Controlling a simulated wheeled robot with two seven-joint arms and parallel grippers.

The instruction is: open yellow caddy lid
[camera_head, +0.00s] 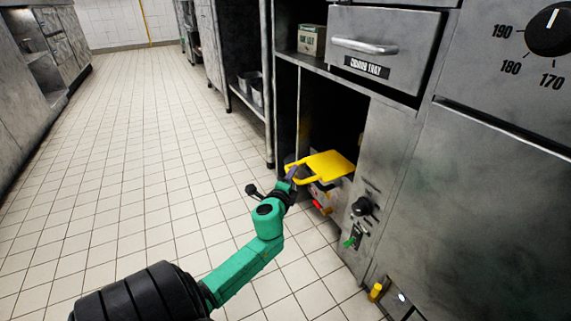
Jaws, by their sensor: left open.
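The yellow caddy lid (328,164) shows in the head view at the mouth of a dark open cupboard bay. It is a flat yellow plate with a loop-shaped handle (304,180) on its left side. I cannot tell how far it is raised. Part of the caddy body is below it, mostly hidden by the lid and my arm. My left gripper (290,174), at the end of the green arm, is open at the handle's left end. I cannot tell whether it touches the handle. My right gripper is not in view.
A steel drawer labelled crumb tray (378,48) is above the bay. A black knob (362,206) and a green-handled valve (352,238) are on the panel to the right. A box (311,40) sits on the shelf above. Tiled floor (140,150) is clear to the left.

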